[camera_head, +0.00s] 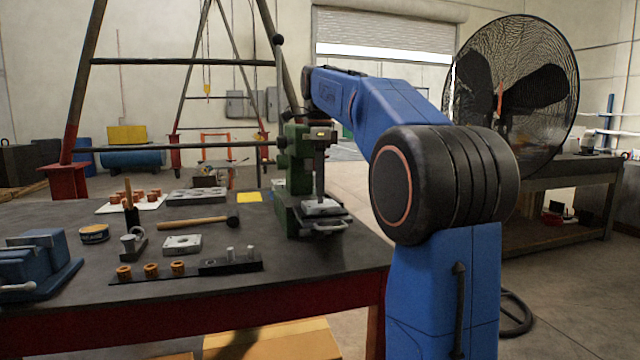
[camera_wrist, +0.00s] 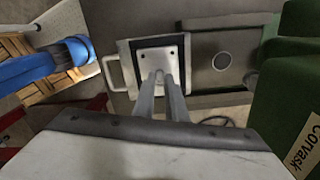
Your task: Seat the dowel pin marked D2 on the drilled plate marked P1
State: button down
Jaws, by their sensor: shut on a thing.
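A pale drilled plate (camera_wrist: 148,55) with small corner holes sits in a dark frame on the press in the wrist view; it also shows at the press's foot in the head view (camera_head: 320,207). My gripper (camera_wrist: 160,76) points down at the middle of this plate, its grey fingers close together. It is shut on a thin piece, taken to be the dowel pin; the fingers hide it. I cannot tell whether its tip touches the plate or is in a hole. No D2 or P1 mark is readable.
A green press (camera_head: 292,170) stands close beside my gripper, with its labelled body (camera_wrist: 293,110) on the right in the wrist view. A dark rack (camera_head: 222,266) with upright pins, another drilled plate (camera_head: 183,243), copper bushings (camera_head: 151,269), a hammer (camera_head: 193,223) and a blue vise (camera_head: 38,262) are on the bench.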

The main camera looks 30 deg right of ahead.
jog(key=c, duration=1.7)
grip_release()
jog(key=shift+r, duration=0.1)
jog(key=shift+r, duration=3.65)
jog(key=s+a+f+n+t, duration=0.1)
jog(key=s+a+f+n, duration=0.4)
jog(key=s+f+n, duration=0.3)
jog(key=s+a+f+n+t, duration=0.2)
jog(key=s+a+f+n, duration=0.3)
jog(key=s+f+n, duration=0.3)
jog(key=s+a+f+n+t, duration=0.1)
jog(key=s+a+f+n, duration=0.4)
jog(key=s+f, duration=0.9)
jog(key=shift+s+a+f+n+t, duration=0.15)
jog(key=shift+f+n, duration=0.4)
jog(key=shift+f, duration=0.8)
jog(key=shift+w+a+f+n+t, duration=0.1)
jog(key=shift+f+n, duration=0.4)
jog(key=shift+f, duration=0.85)
jog(key=shift+s+a+f+n+t, duration=0.15)
jog(key=shift+f+n, duration=0.4)
jog(key=shift+f, duration=0.8)
